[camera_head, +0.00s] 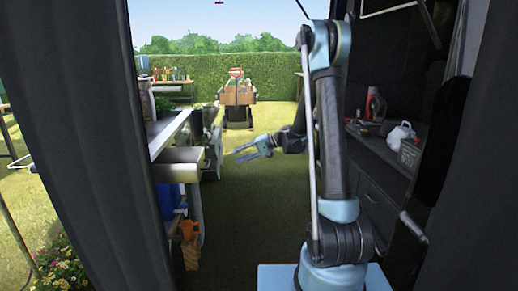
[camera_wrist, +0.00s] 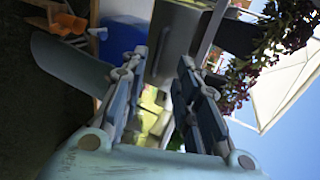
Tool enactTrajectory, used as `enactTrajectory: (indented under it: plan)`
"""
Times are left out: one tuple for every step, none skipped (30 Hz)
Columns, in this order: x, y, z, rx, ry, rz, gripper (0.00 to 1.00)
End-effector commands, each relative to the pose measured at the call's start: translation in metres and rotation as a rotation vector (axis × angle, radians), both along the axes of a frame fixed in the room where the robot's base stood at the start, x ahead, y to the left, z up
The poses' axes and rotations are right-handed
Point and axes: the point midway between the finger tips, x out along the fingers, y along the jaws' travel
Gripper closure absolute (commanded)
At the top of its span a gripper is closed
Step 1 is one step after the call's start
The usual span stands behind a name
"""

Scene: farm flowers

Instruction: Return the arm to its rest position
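My arm (camera_head: 330,130) rises from its blue base on the right of the head view and bends at the top. Its forearm comes back down behind the upright link. My gripper (camera_head: 242,154) points left over the dark floor, towards the bench on the left. In the wrist view my gripper (camera_wrist: 161,62) has its two fingers apart with nothing between them. The wrist view is tilted sideways.
A bench with a pale top (camera_head: 166,132) stands on the left, with a blue bin (camera_wrist: 122,42) beneath it. A dark counter (camera_head: 385,150) with a white jug (camera_head: 400,136) is on the right. A loaded cart (camera_head: 237,98) stands beyond. The floor aisle between is clear.

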Motion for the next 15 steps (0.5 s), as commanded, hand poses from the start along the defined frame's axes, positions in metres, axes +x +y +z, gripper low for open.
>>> enactTrajectory:
  plan:
    - [-0.008,-0.005,0.006,-0.026,-0.004,-0.006,0.71]
    - [-0.013,-0.008,0.009,-0.043,-0.007,-0.008,0.71]
    - [-0.018,-0.012,0.012,-0.064,-0.012,-0.012,0.71]
    - [-0.022,-0.016,0.014,-0.082,-0.014,-0.015,0.71]
    - [-0.027,-0.02,0.017,-0.098,-0.017,-0.019,0.71]
    - [-0.033,-0.024,0.019,-0.121,-0.022,-0.023,0.71]
    - [-0.037,-0.028,0.021,-0.139,-0.025,-0.026,0.71]
    - [-0.042,-0.031,0.023,-0.154,-0.028,-0.029,0.71]
    - [-0.049,-0.036,0.025,-0.177,-0.032,-0.034,0.71]
    - [-0.054,-0.04,0.027,-0.194,-0.034,-0.037,0.71]
    - [-0.058,-0.043,0.029,-0.211,-0.037,-0.039,0.71]
    - [-0.066,-0.048,0.03,-0.234,-0.041,-0.043,0.71]
    - [-0.071,-0.052,0.032,-0.25,-0.044,-0.045,0.71]
    - [-0.076,-0.056,0.033,-0.267,-0.047,-0.048,0.71]
    - [-0.083,-0.061,0.034,-0.289,-0.051,-0.052,0.71]
